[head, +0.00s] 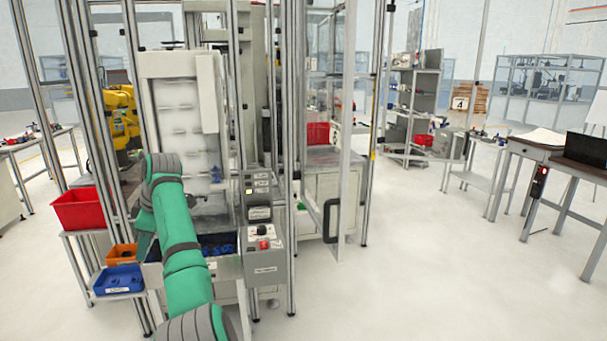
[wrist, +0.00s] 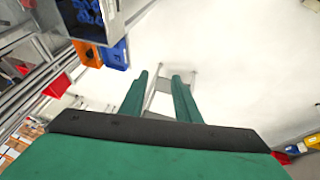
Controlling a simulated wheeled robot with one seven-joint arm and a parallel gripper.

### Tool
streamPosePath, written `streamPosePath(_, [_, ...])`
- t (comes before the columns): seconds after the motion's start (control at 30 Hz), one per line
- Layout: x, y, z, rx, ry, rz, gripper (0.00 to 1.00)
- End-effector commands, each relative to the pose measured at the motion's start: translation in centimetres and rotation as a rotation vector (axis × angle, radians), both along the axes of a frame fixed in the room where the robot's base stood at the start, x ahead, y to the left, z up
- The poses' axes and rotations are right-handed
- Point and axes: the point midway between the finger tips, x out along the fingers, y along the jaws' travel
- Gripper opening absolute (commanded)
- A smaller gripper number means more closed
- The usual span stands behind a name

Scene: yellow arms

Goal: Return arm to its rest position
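My green arm (head: 184,260) rises from the bottom of the head view and reaches to the front of the machine cell, bent at its far end. My gripper itself is hidden behind the arm in the head view. In the wrist view my gripper (wrist: 160,82) shows two green fingers set apart. Nothing is held between them; pale floor and thin metal frame lines show behind. The fingers touch nothing that I can see.
A red bin (head: 77,210), an orange bin (head: 122,255) and a blue bin (head: 118,280) sit left of my arm. A grey control box (head: 265,250) and metal posts stand close on its right. Open floor (head: 430,270) lies further right.

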Motion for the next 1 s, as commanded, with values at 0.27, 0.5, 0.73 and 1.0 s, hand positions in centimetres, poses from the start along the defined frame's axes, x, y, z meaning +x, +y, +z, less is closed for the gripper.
streamPosePath(0.27, [1.2, -0.1, -6.0, 0.033, -0.001, -0.070, 0.30])
streamPosePath(0.5, [2.2, -1.0, -14.8, 0.086, -0.006, -0.180, 0.30])
streamPosePath(0.73, [1.9, -2.9, -24.9, 0.161, -0.014, -0.325, 0.30])
streamPosePath(1.0, [-0.6, -6.3, -35.3, 0.251, -0.026, -0.501, 0.30])
